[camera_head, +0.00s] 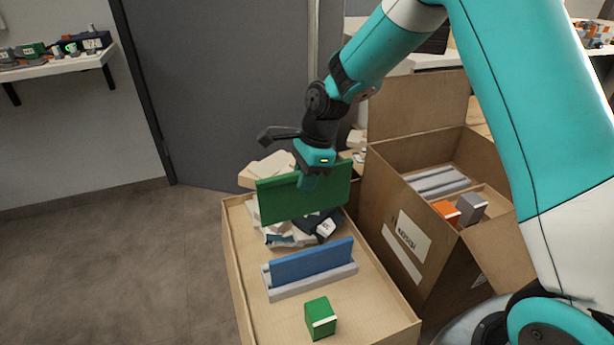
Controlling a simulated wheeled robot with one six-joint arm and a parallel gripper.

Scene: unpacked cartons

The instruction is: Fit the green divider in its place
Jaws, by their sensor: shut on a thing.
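The green divider (290,203) is a flat upright panel held in the air over the far part of the wooden tray (236,256). My gripper (307,182) is shut on its top edge, near the middle. A blue divider (312,261) stands upright in a grey slotted base (284,290) in the tray, nearer than the green one. Two grey slotted bars (438,181) lie inside the open carton (392,205) to the right. Their slots are too small to make out clearly.
A green block (319,319) sits at the tray's near end. Crumpled paper and dark items (311,227) lie under the green divider. The carton also holds an orange block (445,210) and a grey block (471,207). Its raised flaps stand around the opening.

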